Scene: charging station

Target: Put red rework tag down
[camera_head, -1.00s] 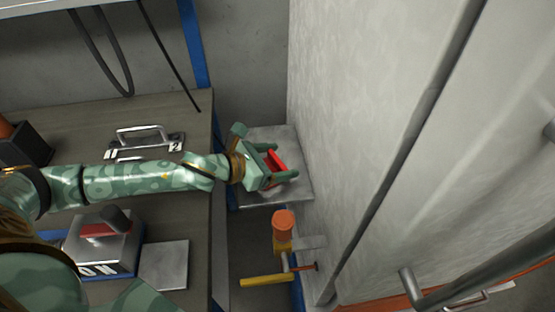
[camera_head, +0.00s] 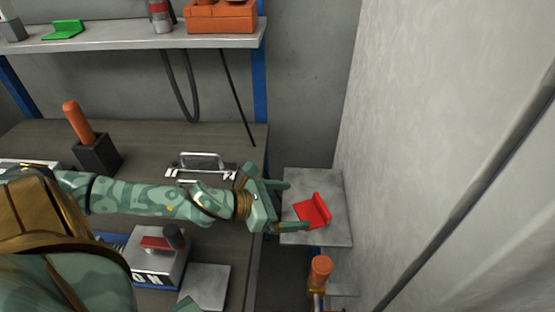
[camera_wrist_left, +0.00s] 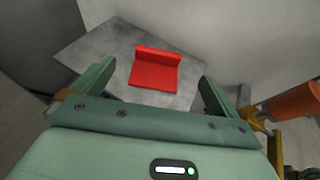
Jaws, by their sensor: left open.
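The red rework tag (camera_head: 314,211) is an L-shaped red piece. It lies on a small grey metal shelf plate (camera_head: 330,236) beside the pale wall. My left gripper (camera_head: 288,206) is open, with its fingers pointing at the tag from the left. In the left wrist view the tag (camera_wrist_left: 155,70) rests on the plate (camera_wrist_left: 95,53) ahead of and between the open fingers (camera_wrist_left: 158,85), with a visible gap on both sides. My right gripper is not in view.
An orange-topped post (camera_head: 320,269) stands just in front of the plate. The workbench (camera_head: 130,139) holds an orange-handled tool in a black block (camera_head: 97,155), a metal handle (camera_head: 202,162) and a box with a red switch (camera_head: 158,255). An upper shelf (camera_head: 120,38) holds a green tag (camera_head: 65,29).

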